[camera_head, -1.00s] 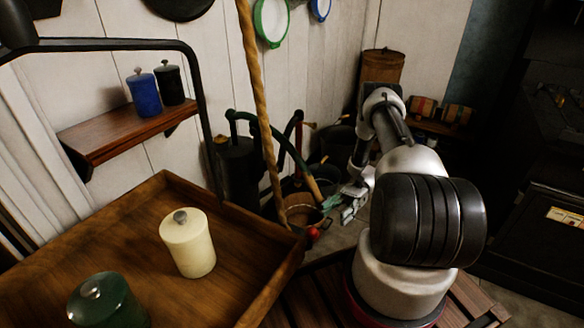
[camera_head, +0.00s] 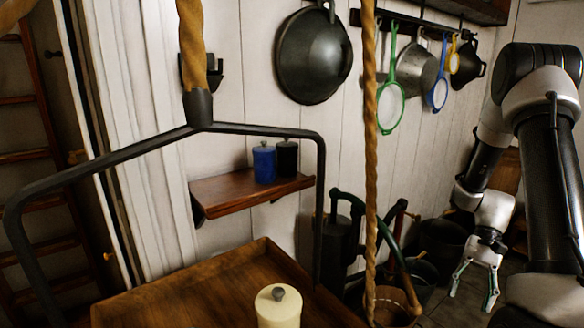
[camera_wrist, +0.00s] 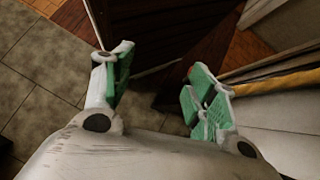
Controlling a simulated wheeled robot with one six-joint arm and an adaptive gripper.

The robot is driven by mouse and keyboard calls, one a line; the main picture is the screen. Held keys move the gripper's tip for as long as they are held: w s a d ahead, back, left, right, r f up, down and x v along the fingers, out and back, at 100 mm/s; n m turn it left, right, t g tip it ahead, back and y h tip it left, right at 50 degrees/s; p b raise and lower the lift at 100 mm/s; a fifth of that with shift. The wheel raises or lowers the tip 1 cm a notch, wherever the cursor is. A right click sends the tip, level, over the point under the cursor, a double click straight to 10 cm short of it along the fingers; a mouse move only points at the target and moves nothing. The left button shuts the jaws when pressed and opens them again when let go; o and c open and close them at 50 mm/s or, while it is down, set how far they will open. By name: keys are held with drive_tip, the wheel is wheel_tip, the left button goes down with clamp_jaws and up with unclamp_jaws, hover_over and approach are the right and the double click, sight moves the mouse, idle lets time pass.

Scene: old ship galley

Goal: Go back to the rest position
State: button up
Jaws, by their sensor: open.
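My gripper (camera_head: 474,280) hangs at the lower right of the head view, fingers pointing down, open and empty. In the wrist view my gripper (camera_wrist: 160,88) shows its two green-padded fingers spread apart, with nothing between them. A cream canister (camera_head: 279,308) with a grey knob stands on the wooden tray (camera_head: 160,300), well to the left of my gripper and apart from it. A blue canister (camera_head: 264,164) and a black canister (camera_head: 288,160) stand side by side on the wall shelf (camera_head: 240,196).
Black frame bars (camera_head: 255,130) and ropes (camera_head: 370,170) rise around the tray. A wok (camera_head: 314,56) and several strainers hang on the wall. A wooden bucket (camera_head: 392,308) and dark pots (camera_head: 440,244) crowd the floor left of my gripper. Tiled floor (camera_wrist: 40,115) shows in the wrist view.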

drive_tip(key=s+a+r+n+t+h, duration=0.2)
drive_tip(key=s+r+t, duration=0.1)
drive_tip(key=r, duration=0.6)
drive_tip(key=s+a+r+n+t+h, duration=0.1)
drive_tip(key=s+a+r+n+t, duration=0.1)
drive_tip(key=r, duration=0.7)
drive_tip(key=s+a+r+n+t+h, duration=0.2)
drive_tip(key=r+t, duration=0.4)
drive_tip(key=r, duration=0.3)
drive_tip(key=shift+s+a+n+h, duration=0.3)
drive_tip(key=shift+s+a+n, duration=0.3)
drive_tip(key=shift+s, duration=0.8)
drive_tip(key=shift+r, duration=0.1)
